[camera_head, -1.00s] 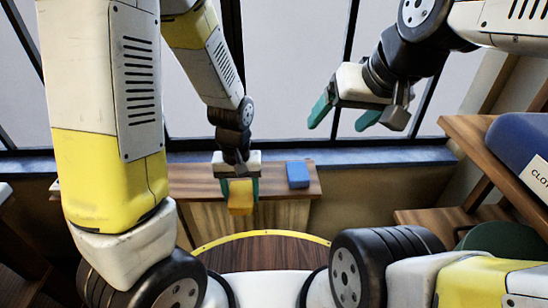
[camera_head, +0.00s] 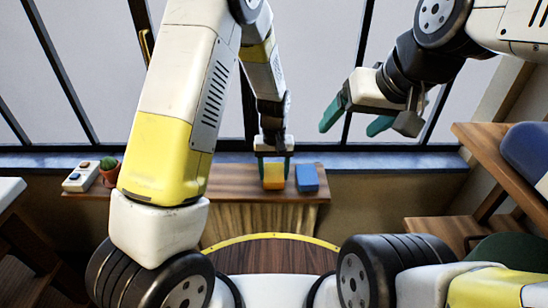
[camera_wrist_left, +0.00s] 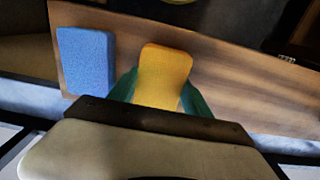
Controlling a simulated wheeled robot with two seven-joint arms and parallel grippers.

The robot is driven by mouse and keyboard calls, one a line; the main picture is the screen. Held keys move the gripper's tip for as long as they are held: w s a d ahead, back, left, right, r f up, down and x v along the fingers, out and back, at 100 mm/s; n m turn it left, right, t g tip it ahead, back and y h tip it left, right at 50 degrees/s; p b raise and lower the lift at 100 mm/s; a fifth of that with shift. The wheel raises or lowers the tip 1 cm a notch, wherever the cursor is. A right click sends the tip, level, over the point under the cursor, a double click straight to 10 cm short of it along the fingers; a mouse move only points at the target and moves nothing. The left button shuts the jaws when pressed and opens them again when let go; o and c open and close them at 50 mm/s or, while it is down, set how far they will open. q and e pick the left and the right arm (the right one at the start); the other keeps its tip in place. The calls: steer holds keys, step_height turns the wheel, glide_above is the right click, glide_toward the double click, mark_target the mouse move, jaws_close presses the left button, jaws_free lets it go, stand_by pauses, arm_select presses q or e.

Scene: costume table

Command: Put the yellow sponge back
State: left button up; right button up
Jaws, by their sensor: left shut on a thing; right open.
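The yellow sponge (camera_head: 274,176) is held between the green fingers of my left gripper (camera_head: 274,168), at the wooden shelf under the window. In the left wrist view the sponge (camera_wrist_left: 163,77) stands out between the fingertips, over the wooden surface. I cannot tell whether it touches the shelf. A blue sponge (camera_head: 307,178) sits on the shelf just to the right, with a small gap; it also shows in the left wrist view (camera_wrist_left: 86,61). My right gripper (camera_head: 352,122) is open and empty, raised in front of the window.
The wooden shelf (camera_head: 230,184) has bare room left of my left gripper. A potted cactus (camera_head: 109,170) and a white box with buttons (camera_head: 80,176) stand at its left end. A wooden rack (camera_head: 485,160) with a blue item stands at the right.

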arm_select(q)
steer(key=shift+f, duration=0.35)
steer(key=o, duration=1.5)
steer(key=shift+f, duration=0.1)
steer(key=shift+c, duration=0.2)
step_height(320, 180, up, 11)
step_height(320, 180, up, 14)
steer(key=t+h, duration=0.2)
glide_above(274, 172)
steer(key=s+a, duration=0.7)
steer(key=a, duration=0.1)
steer(key=s+a+r+t, duration=0.2)
steer(key=s+a+r, duration=0.1)
steer(key=s, duration=0.3)
steer(key=s+a+r+t, duration=0.2)
steer(key=s+a, duration=0.1)
steer(key=s, duration=0.3)
steer(key=shift+s+r+m, duration=0.3)
steer(key=shift+s+r, duration=0.05)
steer(key=shift+r, duration=0.05)
steer(key=shift+a, duration=0.1)
